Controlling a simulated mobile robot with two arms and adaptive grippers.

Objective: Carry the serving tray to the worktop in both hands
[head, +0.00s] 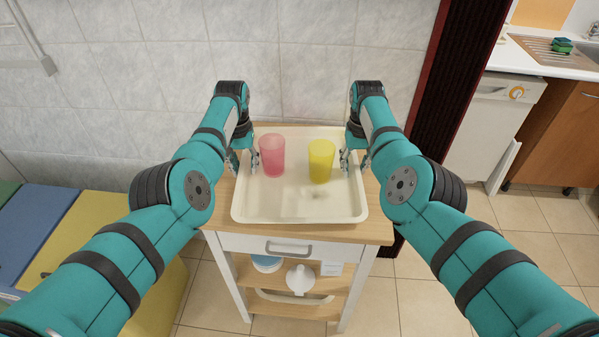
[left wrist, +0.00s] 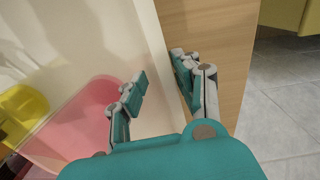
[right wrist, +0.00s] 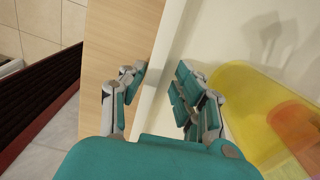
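The cream serving tray (head: 262,209) lies flat on a small wooden-topped trolley (head: 378,225). A pink cup (head: 272,155) and a yellow cup (head: 321,161) stand upright in it. My left gripper (head: 240,163) is at the tray's left rim. In the left wrist view its open fingers (left wrist: 160,83) are on either side of the rim (left wrist: 152,40), with a gap between them. My right gripper (head: 354,162) is at the right rim. In the right wrist view its open fingers (right wrist: 158,85) also straddle the rim (right wrist: 166,50). The white worktop (head: 540,60) is at the upper right.
A tiled wall (head: 180,60) stands behind the trolley. A dark red-edged panel (head: 432,95) separates it from the worktop side. A sink drainer with green sponges (head: 562,46) is on the worktop. Coloured padded blocks (head: 75,235) lie at the left. Tiled floor (head: 540,215) is open at right.

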